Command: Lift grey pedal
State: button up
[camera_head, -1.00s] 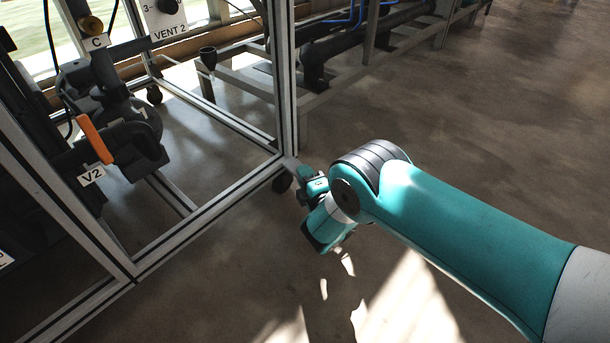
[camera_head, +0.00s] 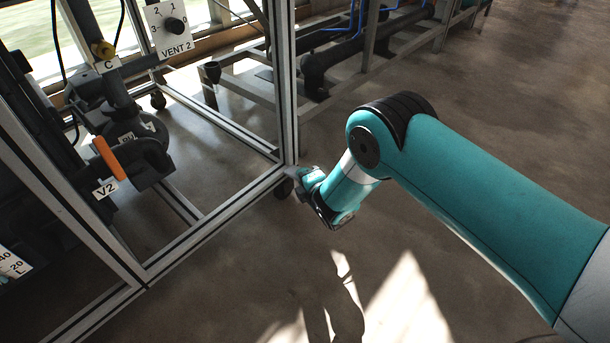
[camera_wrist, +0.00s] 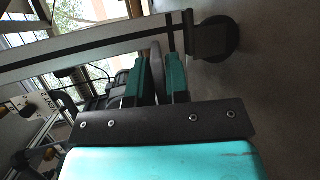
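A narrow grey piece, which looks like the grey pedal (camera_wrist: 158,75), shows in the wrist view near the frame's lower beam. It lies between the two green fingers of my gripper (camera_wrist: 159,76), and the fingers stand apart on either side of it. I cannot tell whether both fingers touch it. In the head view my gripper (camera_head: 305,182) is low beside the frame's corner post. There the pedal cannot be made out behind the gripper.
A black caster (camera_wrist: 219,38) sits close by the fingers under the aluminium frame (camera_head: 287,90). Inside the frame are a valve with an orange handle (camera_head: 108,158) marked V2 and a VENT 2 dial (camera_head: 173,27). The floor to the right (camera_head: 500,120) is clear.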

jog(key=o, duration=0.3)
jog(key=shift+s+d+f, duration=0.1)
jog(key=shift+s+f, duration=0.15)
jog(key=shift+f, duration=0.5)
jog(key=shift+o, duration=0.8)
jog(key=shift+r, duration=0.1)
jog(key=shift+w+r, duration=0.1)
jog(key=shift+d, duration=0.1)
jog(key=s+d+p, duration=0.4)
jog(key=s, duration=0.1)
jog(key=shift+s+f, duration=0.15)
jog(key=shift+f, duration=0.1)
jog(key=shift+d, duration=0.15)
